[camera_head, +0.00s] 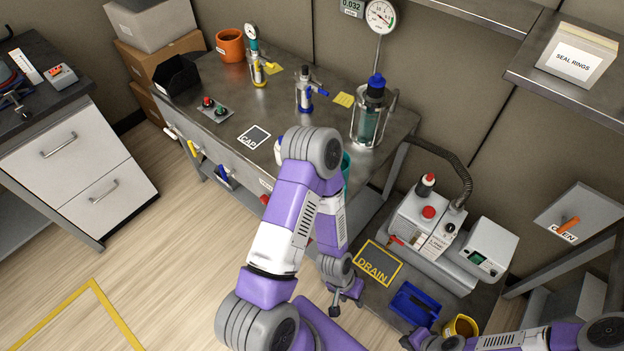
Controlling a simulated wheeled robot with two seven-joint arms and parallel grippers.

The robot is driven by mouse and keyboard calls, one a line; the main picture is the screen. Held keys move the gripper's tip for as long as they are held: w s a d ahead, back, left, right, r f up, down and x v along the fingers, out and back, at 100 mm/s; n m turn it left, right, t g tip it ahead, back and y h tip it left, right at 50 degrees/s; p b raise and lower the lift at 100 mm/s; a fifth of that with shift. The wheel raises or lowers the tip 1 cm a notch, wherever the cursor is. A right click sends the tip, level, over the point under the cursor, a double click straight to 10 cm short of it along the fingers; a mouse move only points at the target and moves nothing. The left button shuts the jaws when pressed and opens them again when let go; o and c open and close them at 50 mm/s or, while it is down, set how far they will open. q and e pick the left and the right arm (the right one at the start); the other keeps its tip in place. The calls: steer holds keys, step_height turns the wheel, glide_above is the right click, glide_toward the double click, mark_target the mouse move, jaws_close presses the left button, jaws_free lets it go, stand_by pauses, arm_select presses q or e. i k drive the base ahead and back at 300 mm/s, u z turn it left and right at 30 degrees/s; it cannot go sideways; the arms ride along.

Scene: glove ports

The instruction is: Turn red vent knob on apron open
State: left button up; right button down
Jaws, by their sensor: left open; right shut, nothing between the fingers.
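The table's front apron (225,160) carries a row of coloured knobs. A small red knob (264,199) shows at its right part, just left of my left arm, below a white label partly hidden by the arm. I cannot tell how the knob is turned. My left gripper (346,306) is open and empty, pointing down to the right of and below the red knob, apart from it. My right gripper (407,342) is shut and empty at the bottom edge, near a blue bin.
White, yellow (193,148) and blue (226,178) handles sit further left on the apron. A pump unit (430,225), a DRAIN mat (376,263), a blue bin (413,304) and a yellow cup (460,327) stand at right. Floor at left is clear.

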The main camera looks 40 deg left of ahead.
mark_target(264, 199)
steer(key=k, duration=0.2)
steer(key=u, duration=2.4)
steer(key=k, duration=1)
steer(key=z, duration=0.9)
steer(key=i, duration=0.5)
steer(key=u, duration=0.05)
steer(key=k, duration=0.4)
steer(key=u, duration=1)
steer(key=i, duration=0.85)
steer(key=z, duration=0.35)
